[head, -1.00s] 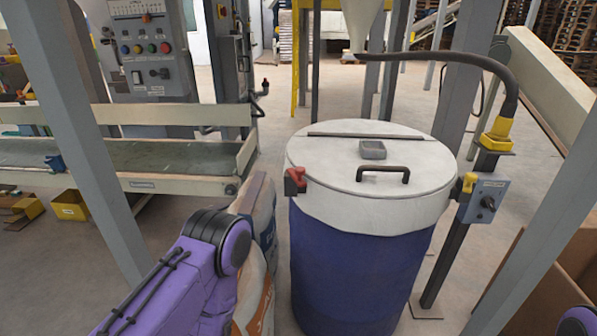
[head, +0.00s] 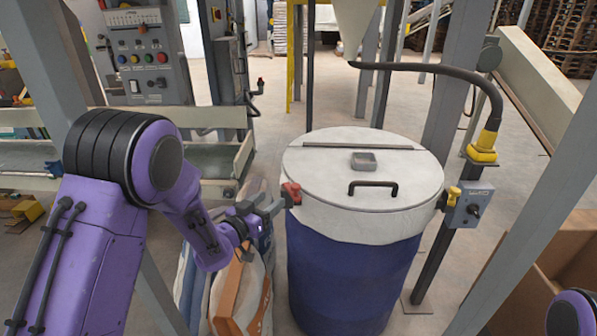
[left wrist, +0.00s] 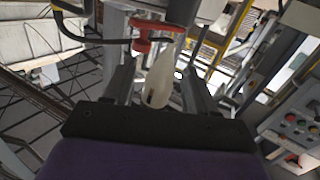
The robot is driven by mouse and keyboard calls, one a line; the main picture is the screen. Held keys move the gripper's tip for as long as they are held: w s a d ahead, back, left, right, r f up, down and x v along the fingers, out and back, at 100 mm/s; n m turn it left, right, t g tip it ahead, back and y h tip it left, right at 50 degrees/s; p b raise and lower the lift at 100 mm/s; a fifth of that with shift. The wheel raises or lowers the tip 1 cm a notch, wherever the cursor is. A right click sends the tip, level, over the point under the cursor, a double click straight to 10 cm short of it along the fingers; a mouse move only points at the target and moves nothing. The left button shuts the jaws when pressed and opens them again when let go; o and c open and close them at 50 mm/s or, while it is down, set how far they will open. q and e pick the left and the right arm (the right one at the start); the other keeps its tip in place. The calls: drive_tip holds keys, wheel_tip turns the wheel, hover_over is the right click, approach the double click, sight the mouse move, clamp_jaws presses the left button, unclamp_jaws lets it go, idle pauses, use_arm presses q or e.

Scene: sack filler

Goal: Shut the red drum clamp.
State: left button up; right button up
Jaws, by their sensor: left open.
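The red drum clamp (head: 291,193) sits on the left rim of the blue drum (head: 345,270), just under the edge of its white lid (head: 362,165). My left gripper (head: 274,206) is open, its fingertips close to the left side of the red clamp. In the left wrist view the red clamp (left wrist: 158,27) lies beyond the open fingers (left wrist: 160,78), with nothing held between them. I cannot tell whether the fingertips touch the clamp. My right gripper is out of view; only a bit of my right arm shows at the lower right.
Paper sacks (head: 240,290) stand left of the drum, under my left arm. Grey frame posts flank the drum. A cardboard box (head: 560,265) is at the right.

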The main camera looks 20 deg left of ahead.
sight(292, 188)
use_arm(q)
drive_tip(key=w+d+p, duration=0.1)
drive_tip(key=w, duration=0.2)
drive_tip(key=w+d+m+h+p, duration=0.1)
drive_tip(key=w+d, duration=0.1)
drive_tip(key=w, duration=0.1)
drive_tip(key=w+d+m+h, duration=0.1)
drive_tip(key=w+d, duration=0.1)
drive_tip(key=w, duration=0.1)
drive_tip(key=shift+w+r+p, duration=0.25)
drive_tip(key=shift+r+p, duration=0.15)
drive_tip(key=shift+w+d+f, duration=0.1)
drive_tip(key=shift+w, duration=0.3)
clamp_jaws()
